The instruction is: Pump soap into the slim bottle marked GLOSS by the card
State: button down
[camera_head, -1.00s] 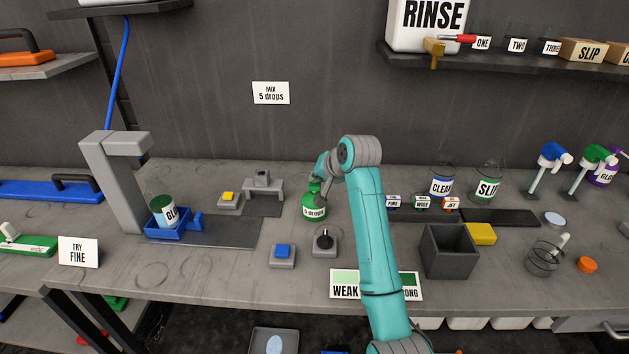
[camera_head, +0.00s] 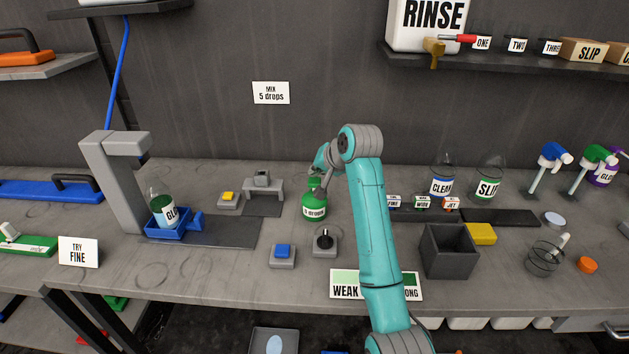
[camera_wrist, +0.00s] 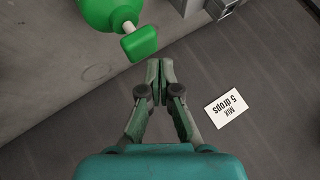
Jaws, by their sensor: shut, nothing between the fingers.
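The slim bottle (camera_head: 163,208), its label partly hidden and reading "GL", stands in a blue cradle (camera_head: 168,231) under a grey arch at left. In the head view my gripper (camera_head: 317,170) is just above the pump. The card (camera_head: 270,93) on the wall reads "MIX 5 drops".
A grey stand (camera_head: 262,185), a yellow button (camera_head: 228,197), a blue button (camera_head: 282,252) and a black knob (camera_head: 324,240) surround the pump bottle. A dark open box (camera_head: 448,252) stands right of my arm.

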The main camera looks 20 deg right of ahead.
aim_at(316, 181)
jog(key=shift+r, duration=0.1)
jog(key=shift+r, duration=2.5)
